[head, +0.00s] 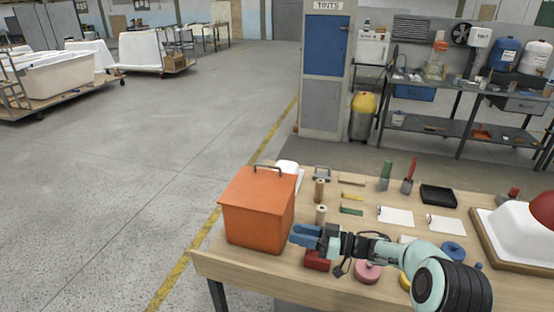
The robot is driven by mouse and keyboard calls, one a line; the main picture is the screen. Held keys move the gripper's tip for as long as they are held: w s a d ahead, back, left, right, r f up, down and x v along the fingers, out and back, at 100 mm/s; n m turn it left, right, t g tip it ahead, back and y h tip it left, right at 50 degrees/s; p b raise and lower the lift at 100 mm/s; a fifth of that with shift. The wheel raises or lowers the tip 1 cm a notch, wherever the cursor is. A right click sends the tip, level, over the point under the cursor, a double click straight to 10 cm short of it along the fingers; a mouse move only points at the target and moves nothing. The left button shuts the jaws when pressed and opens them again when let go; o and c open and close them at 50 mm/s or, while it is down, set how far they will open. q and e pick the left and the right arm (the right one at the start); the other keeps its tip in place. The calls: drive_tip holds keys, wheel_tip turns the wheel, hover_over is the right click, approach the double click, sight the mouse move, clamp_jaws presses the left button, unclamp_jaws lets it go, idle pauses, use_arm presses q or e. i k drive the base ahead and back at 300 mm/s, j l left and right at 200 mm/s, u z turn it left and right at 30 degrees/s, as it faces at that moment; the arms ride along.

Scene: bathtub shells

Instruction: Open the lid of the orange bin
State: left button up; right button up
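The orange bin (252,218) stands at the left end of the wooden workbench. I cannot tell whether the fingertips touch the bin. My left gripper is not in view.
The workbench (237,263) holds a red block (317,261), a pink roll (367,271), wooden cylinders (320,190), brushes, paper sheets and a black tray (438,195). A white shell with a red dome (543,209) is at the right. Open floor lies left of the bench.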

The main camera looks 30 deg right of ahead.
sight(255, 189)
drive_tip(key=i+l, duration=0.35)
drive_tip(key=l, duration=0.15)
drive_tip(key=i+l, duration=0.35)
drive_tip(key=l, duration=0.1)
